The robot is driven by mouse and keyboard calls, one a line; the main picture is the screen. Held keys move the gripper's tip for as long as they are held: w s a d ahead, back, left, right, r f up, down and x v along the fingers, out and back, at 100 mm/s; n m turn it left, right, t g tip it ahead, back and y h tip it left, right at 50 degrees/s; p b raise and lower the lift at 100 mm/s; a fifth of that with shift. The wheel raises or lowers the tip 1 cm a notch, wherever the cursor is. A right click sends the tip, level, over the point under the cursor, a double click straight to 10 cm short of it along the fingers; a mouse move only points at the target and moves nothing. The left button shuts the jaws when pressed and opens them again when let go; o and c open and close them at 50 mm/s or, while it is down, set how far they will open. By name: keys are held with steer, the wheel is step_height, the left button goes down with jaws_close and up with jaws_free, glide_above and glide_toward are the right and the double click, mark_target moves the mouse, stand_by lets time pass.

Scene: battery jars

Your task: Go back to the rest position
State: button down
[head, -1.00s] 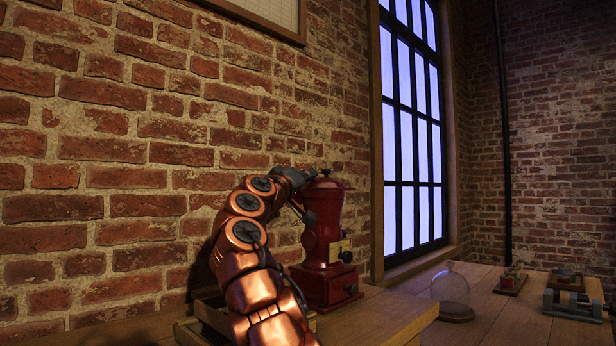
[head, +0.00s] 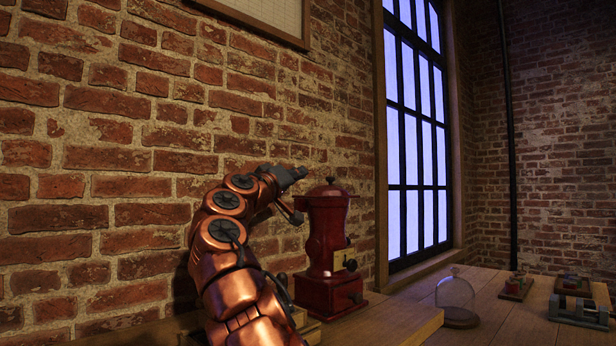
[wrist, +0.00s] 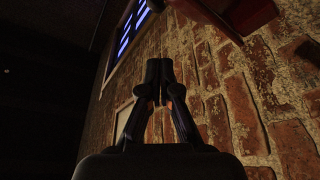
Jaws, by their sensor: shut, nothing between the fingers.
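My copper arm rises at the lower middle of the head view, and my gripper (head: 298,172) is at its end, just left of and a little above the top of a red mill-like machine (head: 326,235). In the wrist view my gripper (wrist: 159,100) shows with its two dark fingers together and nothing between them. It points along the brick wall. My arm hides part of the wooden box and the bench beside the machine.
A wooden bench (head: 400,322) carries the red machine. Beyond it stands a table with a glass dome (head: 456,298), small mounted devices (head: 516,287) and a grey clamp-like block (head: 580,310). The brick wall (head: 130,160) is close on the left; a tall window (head: 415,140) is behind.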

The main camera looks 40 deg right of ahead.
steer(key=shift+w+b+v, duration=0.2)
steer(key=shift+w+v, duration=0.05)
steer(key=shift+v, duration=0.9)
steer(key=shift+w+b+v, duration=0.15)
steer(key=shift+w+v, duration=0.1)
steer(key=shift+v, duration=0.9)
steer(key=shift+f, duration=0.1)
steer(key=s+f+n+g+y+p, duration=0.1)
steer(key=s+f+g+y+p, duration=0.1)
steer(key=s+f+y+p, duration=0.5)
steer(key=s+f+g+y+p, duration=0.25)
steer(key=s+f+p, duration=0.25)
steer(key=s+p, duration=0.45)
steer(key=s+a+f+n+g+y+p, duration=0.2)
steer(key=s+a+f+y+p, duration=0.3)
steer(key=s+a, duration=0.7)
steer(key=s+a+f+n+g+y+p, duration=0.2)
steer(key=s+a+f+y+p, duration=0.3)
steer(key=s+a+f+p, duration=0.4)
steer(key=s+a+n, duration=0.1)
steer(key=s+a, duration=0.3)
steer(key=s, duration=0.1)
steer(key=shift+a, duration=0.25)
steer(key=shift+f+g+y, duration=0.1)
steer(key=shift+g+y, duration=0.15)
